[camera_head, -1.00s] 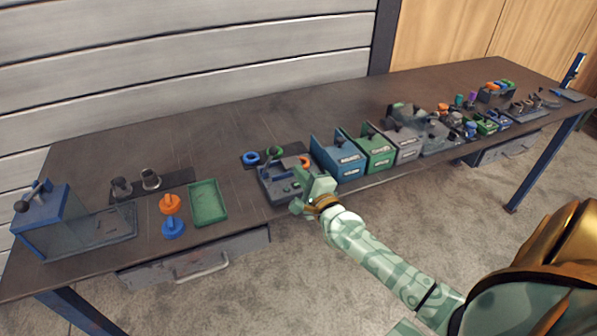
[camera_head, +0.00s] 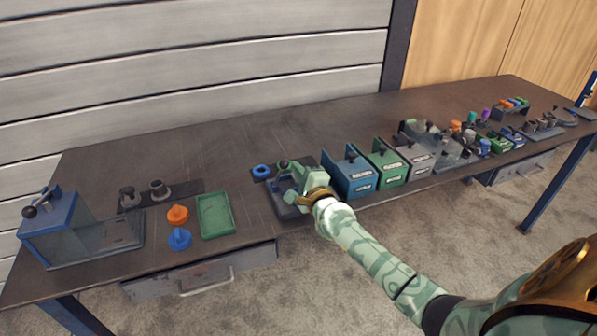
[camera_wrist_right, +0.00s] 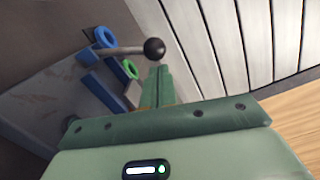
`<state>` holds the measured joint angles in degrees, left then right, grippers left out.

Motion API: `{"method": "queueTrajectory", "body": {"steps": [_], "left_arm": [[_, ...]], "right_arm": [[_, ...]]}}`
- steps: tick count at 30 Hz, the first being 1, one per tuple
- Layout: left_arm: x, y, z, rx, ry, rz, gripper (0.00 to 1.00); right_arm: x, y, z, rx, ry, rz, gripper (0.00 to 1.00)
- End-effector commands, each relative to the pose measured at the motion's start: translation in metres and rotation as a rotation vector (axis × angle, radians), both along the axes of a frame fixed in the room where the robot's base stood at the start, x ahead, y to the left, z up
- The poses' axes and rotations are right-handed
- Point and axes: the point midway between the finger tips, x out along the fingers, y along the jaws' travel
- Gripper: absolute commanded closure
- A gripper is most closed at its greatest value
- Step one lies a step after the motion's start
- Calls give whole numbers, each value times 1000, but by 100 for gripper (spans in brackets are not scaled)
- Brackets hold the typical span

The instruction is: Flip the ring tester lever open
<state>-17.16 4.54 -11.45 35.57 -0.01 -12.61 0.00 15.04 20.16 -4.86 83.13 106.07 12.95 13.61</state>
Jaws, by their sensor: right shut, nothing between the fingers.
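The ring tester (camera_head: 287,208) is a low grey-blue device near the table's front edge, partly hidden behind my right gripper in the head view. In the right wrist view its lever (camera_wrist_right: 122,50) is a grey rod ending in a black ball knob (camera_wrist_right: 154,48). The rod lies across the picture, above a blue ring (camera_wrist_right: 104,37) and a green ring (camera_wrist_right: 130,68). My right gripper (camera_head: 286,169) is over the tester. Its closed fingers (camera_wrist_right: 158,76) are empty, with their tips close to the knob; I cannot tell whether they touch it. My left gripper is not in view.
Blue (camera_head: 361,178), green (camera_head: 387,167) and grey bins stand just right of the tester. A green tray (camera_head: 215,217) and orange (camera_head: 177,214) and blue (camera_head: 179,238) flanged parts lie to its left. The table behind the tester is clear.

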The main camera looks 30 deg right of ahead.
Motion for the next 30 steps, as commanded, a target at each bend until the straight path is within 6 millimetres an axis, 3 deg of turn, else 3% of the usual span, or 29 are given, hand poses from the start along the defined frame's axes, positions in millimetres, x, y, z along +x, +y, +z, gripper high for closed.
{"method": "queueTrajectory", "body": {"steps": [20,30], "left_arm": [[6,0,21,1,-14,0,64],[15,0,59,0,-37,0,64]], "right_arm": [[2,9,11,-126,28,2,100],[6,26,26,-355,83,2,100]]}}
